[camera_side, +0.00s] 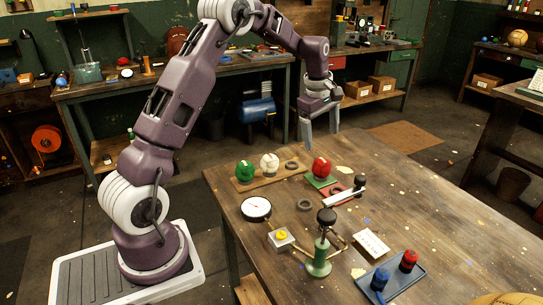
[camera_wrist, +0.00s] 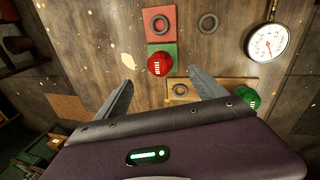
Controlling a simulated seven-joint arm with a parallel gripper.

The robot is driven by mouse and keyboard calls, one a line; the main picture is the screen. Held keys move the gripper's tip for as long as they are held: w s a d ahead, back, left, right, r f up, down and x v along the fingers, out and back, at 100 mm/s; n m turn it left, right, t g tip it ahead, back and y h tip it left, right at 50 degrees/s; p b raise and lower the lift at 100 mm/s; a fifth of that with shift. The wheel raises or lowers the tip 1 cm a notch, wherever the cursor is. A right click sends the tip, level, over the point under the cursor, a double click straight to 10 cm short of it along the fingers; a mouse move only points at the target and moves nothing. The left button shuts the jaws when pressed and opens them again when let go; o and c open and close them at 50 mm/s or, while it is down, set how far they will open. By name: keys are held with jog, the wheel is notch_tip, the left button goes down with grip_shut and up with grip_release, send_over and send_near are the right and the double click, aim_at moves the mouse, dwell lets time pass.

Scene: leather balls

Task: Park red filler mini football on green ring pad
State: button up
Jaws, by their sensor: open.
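The red ball (camera_side: 320,167) rests on the green square pad (camera_side: 317,182), and its white marking faces the side camera. In the wrist view the red ball (camera_wrist: 160,63) covers the lower part of the green pad (camera_wrist: 163,47). A ring under the ball is hidden. My gripper (camera_side: 320,141) is open and empty, pointing down above the table's far edge, apart from the ball. In the wrist view the ball shows just beyond the gap between my fingertips (camera_wrist: 161,77).
A wooden board (camera_side: 268,180) holds a green ball (camera_side: 245,171), a white ball (camera_side: 269,163) and an empty ring (camera_side: 292,165). A red pad (camera_side: 338,194) with a dark ring adjoins the green pad. A gauge (camera_side: 256,208), a loose ring (camera_side: 304,204) and a green stand (camera_side: 320,257) are nearby.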

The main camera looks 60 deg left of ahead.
jog(key=s+d+r+m+t, duration=0.1)
jog(key=s+d+r+m, duration=0.7)
jog(key=s+d+r, duration=0.45)
jog(key=s+d+m+t, duration=0.1)
jog(key=s+d+m, duration=0.2)
jog(key=s, duration=0.7)
jog(key=s+d+f+m+t, duration=0.1)
jog(key=s+d+m, duration=0.3)
jog(key=s+m, duration=0.4)
jog(key=s, duration=0.3)
jog(key=shift+d+f+m, duration=0.15)
jog(key=shift+m, duration=0.15)
